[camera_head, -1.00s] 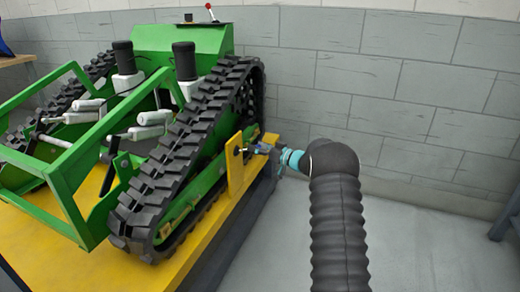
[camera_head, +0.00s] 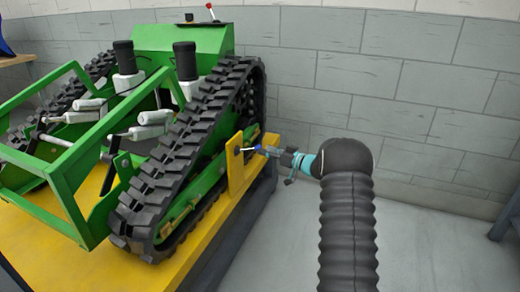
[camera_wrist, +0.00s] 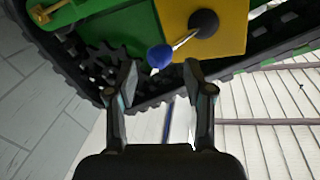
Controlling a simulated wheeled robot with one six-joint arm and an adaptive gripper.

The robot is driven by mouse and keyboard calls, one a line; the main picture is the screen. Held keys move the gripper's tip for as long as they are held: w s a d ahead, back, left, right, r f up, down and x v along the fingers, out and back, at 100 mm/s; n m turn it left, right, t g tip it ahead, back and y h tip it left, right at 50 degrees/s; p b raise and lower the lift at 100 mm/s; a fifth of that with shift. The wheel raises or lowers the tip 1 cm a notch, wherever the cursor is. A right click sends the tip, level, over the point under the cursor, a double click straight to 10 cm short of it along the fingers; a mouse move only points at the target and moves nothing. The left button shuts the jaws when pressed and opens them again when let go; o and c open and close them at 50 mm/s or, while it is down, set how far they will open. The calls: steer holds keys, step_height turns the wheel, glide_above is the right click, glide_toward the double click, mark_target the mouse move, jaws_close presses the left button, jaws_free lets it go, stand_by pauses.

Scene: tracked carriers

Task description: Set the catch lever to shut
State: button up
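The catch lever (camera_wrist: 184,42) is a thin metal rod with a blue ball knob (camera_wrist: 160,56), set in a black round hub (camera_wrist: 203,23) on a yellow upright plate (camera_wrist: 232,38). In the head view the lever (camera_head: 250,149) sticks out from the plate (camera_head: 236,168) to the right, close to level. My gripper (camera_wrist: 161,78) is open and empty in the wrist view. The knob lies just beyond the gap between its fingertips, apart from both fingers. In the head view my gripper (camera_head: 279,155) is right of the lever.
The yellow plate stands on a yellow platform (camera_head: 40,235) beside a green tracked carrier (camera_head: 180,45) with a black rubber track (camera_head: 165,180). A red-tipped stick (camera_head: 209,9) stands on the carrier's top. A grey block wall (camera_head: 400,100) is behind; floor at right is clear.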

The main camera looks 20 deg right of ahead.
steer(key=v, duration=0.7)
steer(key=shift+s+d, duration=0.2)
steer(key=shift+r, duration=0.1)
